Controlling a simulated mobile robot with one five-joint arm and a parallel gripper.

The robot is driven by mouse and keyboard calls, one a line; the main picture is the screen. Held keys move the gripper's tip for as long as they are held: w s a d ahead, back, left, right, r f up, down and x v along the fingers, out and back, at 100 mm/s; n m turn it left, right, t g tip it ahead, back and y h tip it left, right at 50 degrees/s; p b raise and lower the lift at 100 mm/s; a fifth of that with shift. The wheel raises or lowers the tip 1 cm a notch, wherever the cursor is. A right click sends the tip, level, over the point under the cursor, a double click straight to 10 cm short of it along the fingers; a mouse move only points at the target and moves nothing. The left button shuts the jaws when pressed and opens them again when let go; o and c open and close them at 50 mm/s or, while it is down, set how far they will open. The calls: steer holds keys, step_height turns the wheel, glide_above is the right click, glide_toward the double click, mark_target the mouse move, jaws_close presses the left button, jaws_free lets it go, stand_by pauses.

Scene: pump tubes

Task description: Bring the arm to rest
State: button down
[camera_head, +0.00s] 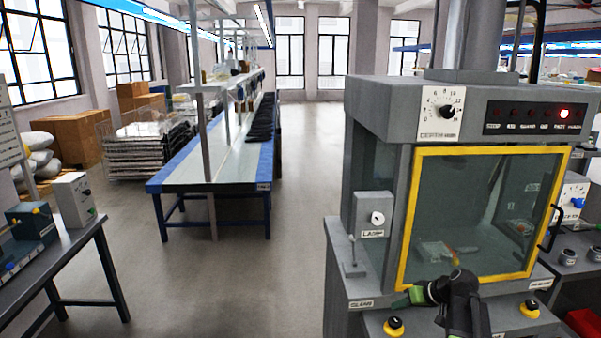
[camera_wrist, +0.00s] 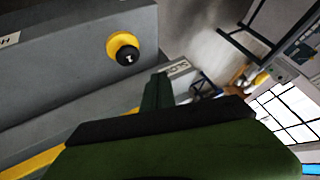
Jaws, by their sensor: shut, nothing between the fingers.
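My gripper (camera_head: 410,297) is at the lower right of the head view, in front of the grey machine's yellow-framed door. Its green fingers point left, and the dark wrist and arm are to their right. The fingers are shut and hold nothing. In the wrist view, the green gripper (camera_wrist: 157,95) fills the lower middle, with its narrow tip toward the picture's centre. My arm is bent just over the machine's front ledge. Whether any part of it touches the ledge or door, I cannot tell.
The grey machine (camera_head: 400,105) has a yellow-framed glass door (camera_head: 408,215), which looks shut, and a lit red lamp (camera_head: 564,114). Yellow-ringed black buttons (camera_head: 394,326) (camera_head: 529,308) flank my arm; one shows in the wrist view (camera_wrist: 125,50). Free floor (camera_head: 290,220) lies left of the machine.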

steer(key=s+a+f+g+h, duration=0.2)
steer(key=s+a, duration=0.4)
steer(key=a, duration=0.3)
steer(key=s+a+f+m+g+h, duration=0.1)
steer(key=s+a+f+g+h, duration=0.2)
steer(key=s+a, duration=0.4)
steer(key=a+g, duration=0.1)
steer(key=a, duration=0.2)
steer(key=shift+s+a, duration=0.2)
steer(key=shift+a, duration=0.1)
steer(key=shift+f, duration=0.1)
